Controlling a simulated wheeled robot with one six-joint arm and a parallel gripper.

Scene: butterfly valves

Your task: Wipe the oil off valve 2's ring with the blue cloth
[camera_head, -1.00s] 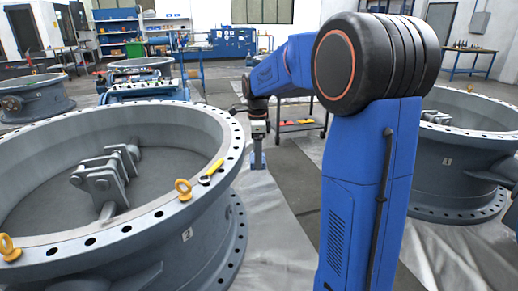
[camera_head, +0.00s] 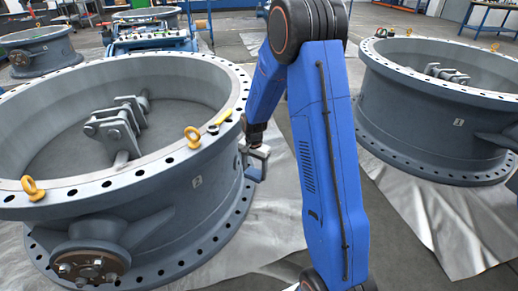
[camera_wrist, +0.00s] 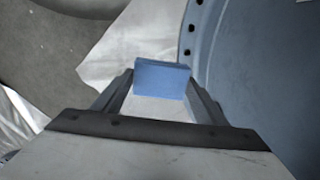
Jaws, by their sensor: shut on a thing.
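Valve 2 (camera_head: 165,205) is the big grey-blue ring body at the left in the head view, with a small number plate on its side. Its top ring (camera_head: 140,175) is a pale flange with dark bolt holes; I cannot make out oil on it. My gripper (camera_head: 254,176) hangs just right of valve 2, below the ring's height. In the wrist view my gripper (camera_wrist: 160,88) is shut on the blue cloth (camera_wrist: 162,78), a folded block between the fingertips. A curved blue-grey valve wall (camera_wrist: 265,60) is at the right there.
Another large valve (camera_head: 430,105) stands at the right. Silvery sheeting (camera_head: 430,215) covers parts of the floor. A strip of open floor lies between the valves.

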